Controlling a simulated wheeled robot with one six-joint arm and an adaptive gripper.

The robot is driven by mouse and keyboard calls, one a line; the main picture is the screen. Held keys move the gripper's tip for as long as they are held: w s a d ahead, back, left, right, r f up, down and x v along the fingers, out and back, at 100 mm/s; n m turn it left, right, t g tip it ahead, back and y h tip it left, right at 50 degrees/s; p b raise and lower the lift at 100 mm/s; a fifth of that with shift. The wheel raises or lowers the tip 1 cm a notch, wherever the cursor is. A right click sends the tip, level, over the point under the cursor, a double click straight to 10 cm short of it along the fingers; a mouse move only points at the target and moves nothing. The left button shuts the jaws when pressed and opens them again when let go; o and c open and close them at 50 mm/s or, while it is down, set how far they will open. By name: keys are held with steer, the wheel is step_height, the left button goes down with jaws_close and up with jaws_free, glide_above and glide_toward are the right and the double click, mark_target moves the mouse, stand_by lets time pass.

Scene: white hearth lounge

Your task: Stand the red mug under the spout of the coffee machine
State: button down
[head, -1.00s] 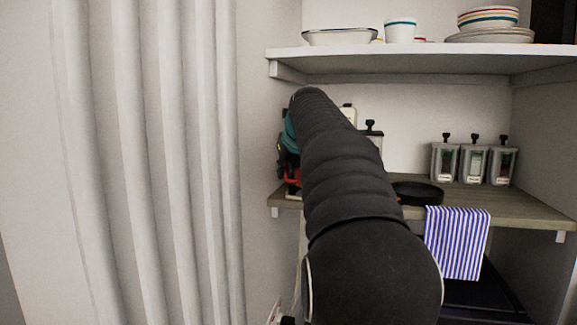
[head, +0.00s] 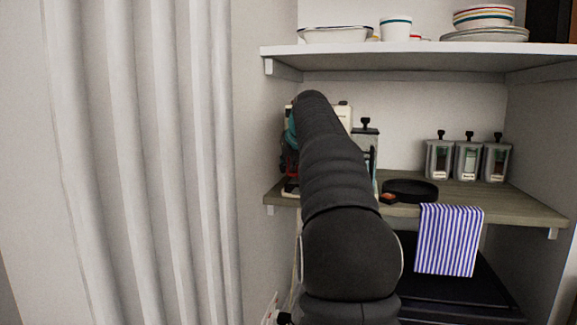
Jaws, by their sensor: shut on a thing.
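My arm covers the middle of the head view and hides most of the work area. Part of my gripper (head: 288,157) shows as a dark shape at the arm's left edge, below a teal wrist part. It is shut on the red mug (head: 292,169), of which only a small dark red patch shows. A pale appliance (head: 343,112), which looks like the coffee machine, stands behind the arm on the wooden shelf (head: 470,200). Its spout is hidden, and I cannot tell how the mug sits relative to it.
A black pan (head: 412,190) and a striped cloth (head: 448,240) are right of the arm. A lidded jar (head: 366,135) is close behind it, and three canisters (head: 467,160) stand further right. An upper shelf (head: 420,57) with dishes hangs above. A white curtain (head: 130,160) fills the left.

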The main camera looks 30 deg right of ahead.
steer(key=shift+f, duration=0.1)
steer(key=c, duration=1.3)
jaws_free()
steer(key=shift+o, duration=0.2)
steer(key=shift+s+r, duration=0.15)
steer(key=shift+r, duration=0.25)
steer(key=s+a+b, duration=0.1)
steer(key=s+a, duration=0.2)
steer(key=s, duration=0.9)
steer(key=shift+a+b, duration=0.15)
steer(key=shift+b, duration=0.15)
steer(key=shift+r, duration=0.1)
